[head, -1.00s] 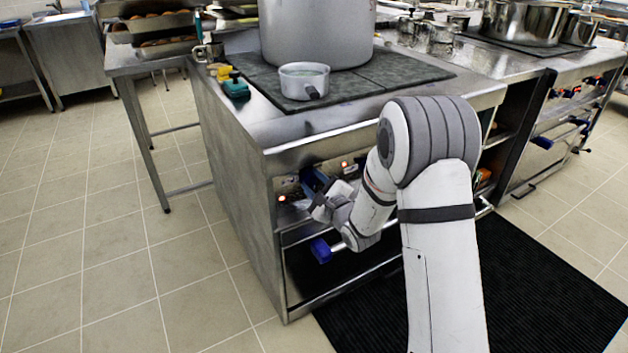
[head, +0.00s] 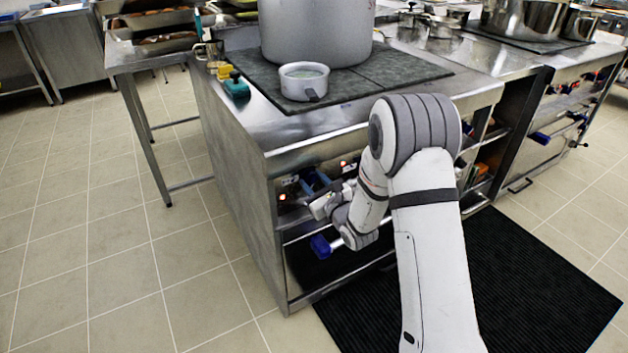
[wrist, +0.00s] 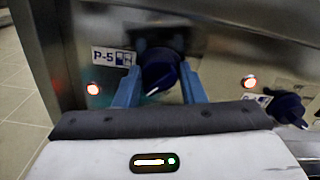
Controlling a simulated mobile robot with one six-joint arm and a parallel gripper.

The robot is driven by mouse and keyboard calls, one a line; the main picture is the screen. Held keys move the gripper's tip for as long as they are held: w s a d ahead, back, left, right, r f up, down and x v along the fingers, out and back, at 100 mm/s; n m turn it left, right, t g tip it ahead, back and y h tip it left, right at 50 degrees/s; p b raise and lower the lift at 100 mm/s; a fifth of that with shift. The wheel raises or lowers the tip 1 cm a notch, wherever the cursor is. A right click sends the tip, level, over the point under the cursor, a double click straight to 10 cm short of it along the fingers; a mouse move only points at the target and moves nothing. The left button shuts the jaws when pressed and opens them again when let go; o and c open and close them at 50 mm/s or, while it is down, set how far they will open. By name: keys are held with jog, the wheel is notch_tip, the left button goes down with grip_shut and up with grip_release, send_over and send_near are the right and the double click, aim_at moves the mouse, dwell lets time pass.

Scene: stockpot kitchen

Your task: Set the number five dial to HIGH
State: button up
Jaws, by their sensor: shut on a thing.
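The number five dial (wrist: 160,72) is a dark blue knob on the metal front panel, beside a white label (wrist: 113,56) reading P-5. A white mark on its face points down and slightly left in the wrist view. My gripper (wrist: 160,82) has its two blue fingers on either side of the dial, shut on it. In the head view my gripper (head: 318,186) is at the panel below the counter edge, and the dial is mostly hidden there. No HIGH marking can be read.
Another dark blue knob (wrist: 288,109) sits to the right. Red lights (wrist: 93,89) glow on the panel. A blue handle (head: 321,246) sticks out below my gripper. A small saucepan (head: 304,82) and a large stockpot (head: 317,32) stand on the stove top. Floor at left is clear.

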jog(key=shift+f, duration=0.1)
jog(key=o, duration=1)
jog(key=v, duration=0.8)
jog(key=shift+w+p, duration=0.1)
jog(key=shift+p, duration=0.25)
